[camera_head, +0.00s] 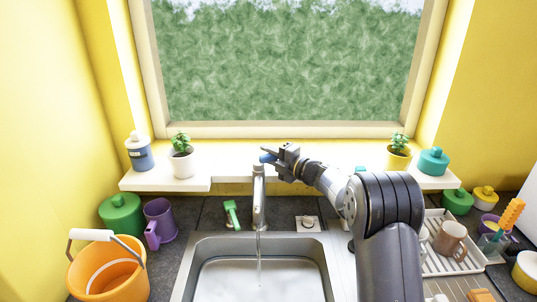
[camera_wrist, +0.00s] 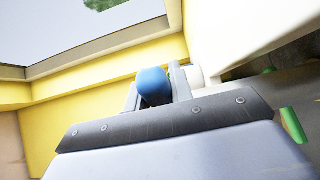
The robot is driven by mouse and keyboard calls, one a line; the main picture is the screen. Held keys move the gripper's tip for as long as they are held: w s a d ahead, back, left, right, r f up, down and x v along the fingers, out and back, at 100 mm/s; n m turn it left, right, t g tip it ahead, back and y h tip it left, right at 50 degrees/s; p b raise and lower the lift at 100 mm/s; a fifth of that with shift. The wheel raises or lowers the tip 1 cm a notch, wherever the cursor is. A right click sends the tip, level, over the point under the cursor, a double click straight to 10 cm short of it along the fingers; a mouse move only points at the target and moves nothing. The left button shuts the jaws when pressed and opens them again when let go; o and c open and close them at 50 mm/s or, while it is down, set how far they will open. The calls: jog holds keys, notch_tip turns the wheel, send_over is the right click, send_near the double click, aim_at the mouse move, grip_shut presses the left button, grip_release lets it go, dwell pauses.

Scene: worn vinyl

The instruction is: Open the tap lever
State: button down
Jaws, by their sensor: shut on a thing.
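The tap (camera_head: 259,200) stands behind the sink, and a thin stream of water falls from its spout into the basin. The tap lever with its blue end (camera_head: 267,158) is at the top of the tap. My gripper (camera_head: 270,155) reaches in from the right and is shut on the lever's end. In the wrist view the blue lever end (camera_wrist: 154,86) sits between the two fingers of my gripper (camera_wrist: 157,90). The rest of the lever is mostly hidden by the gripper.
The steel sink (camera_head: 190,270) lies below the tap. The white windowsill (camera_head: 225,160) is behind, with potted plants and jars at its ends. A green brush (camera_head: 232,214) lies left of the tap. A dish rack (camera_head: 450,268) with a brown mug stands right.

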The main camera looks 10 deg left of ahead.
jog(key=c, duration=1.2)
grip_release()
jog(key=shift+c, duration=0.2)
jog(key=b+v, duration=0.4)
jog(key=v, duration=0.7)
jog(key=shift+w, duration=0.1)
